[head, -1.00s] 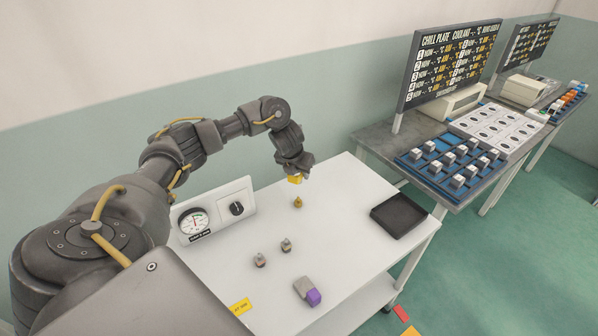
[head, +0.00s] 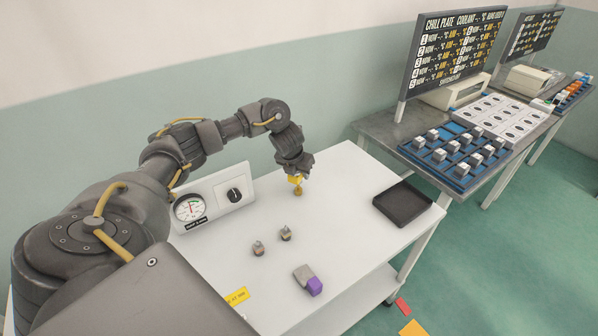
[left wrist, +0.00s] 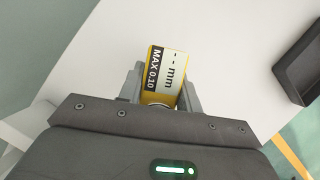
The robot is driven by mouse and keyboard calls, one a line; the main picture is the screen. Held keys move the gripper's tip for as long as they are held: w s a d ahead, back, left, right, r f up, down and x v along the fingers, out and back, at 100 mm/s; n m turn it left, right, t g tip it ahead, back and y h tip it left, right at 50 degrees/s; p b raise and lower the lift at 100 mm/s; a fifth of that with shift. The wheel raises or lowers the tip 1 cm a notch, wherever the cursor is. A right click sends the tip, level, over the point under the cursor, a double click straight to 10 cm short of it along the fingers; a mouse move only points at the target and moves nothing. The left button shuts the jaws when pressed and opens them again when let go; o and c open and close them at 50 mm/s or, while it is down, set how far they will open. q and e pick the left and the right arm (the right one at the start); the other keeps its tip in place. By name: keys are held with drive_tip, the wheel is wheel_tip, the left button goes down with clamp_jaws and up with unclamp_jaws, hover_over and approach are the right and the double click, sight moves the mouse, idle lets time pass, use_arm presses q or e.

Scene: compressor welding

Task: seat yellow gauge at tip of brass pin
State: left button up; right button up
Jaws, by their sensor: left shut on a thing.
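The yellow gauge (head: 295,179) is held at the tip of my left gripper (head: 296,174), which points down over the white table. In the left wrist view the gauge (left wrist: 166,72) sits between the two fingers of my left gripper (left wrist: 160,88), its face reading "MAX 0.10" and "- - mm". The brass pin (head: 298,190) stands upright on the table directly below the gauge. The gauge overlaps the pin's top in the head view; I cannot tell whether they touch. My right gripper is not in view.
Two small metal fittings (head: 286,234) (head: 258,248) and a grey and purple block (head: 308,280) are on the white table (head: 340,215). A dial panel (head: 212,200) stands at its left, and a black tray (head: 402,204) lies at its right.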

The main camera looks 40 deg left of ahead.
sight(299, 188)
use_arm(q)
drive_tip(key=shift+f, duration=0.25)
drive_tip(key=shift+f+b, duration=1.25)
drive_tip(key=shift+f, duration=0.15)
drive_tip(key=o, duration=1.3)
drive_tip(key=shift+r, duration=0.1)
drive_tip(key=v, duration=0.4)
drive_tip(key=shift+s+r, duration=0.1)
drive_tip(key=shift+r, duration=0.3)
drive_tip(key=p+v, duration=0.2)
drive_tip(key=v, duration=0.2)
drive_tip(key=shift+s+r, duration=0.1)
drive_tip(key=shift+r, duration=0.25)
drive_tip(key=shift+s+d+r, duration=0.1)
drive_tip(key=shift+s+r, duration=0.25)
drive_tip(key=shift+r, duration=0.2)
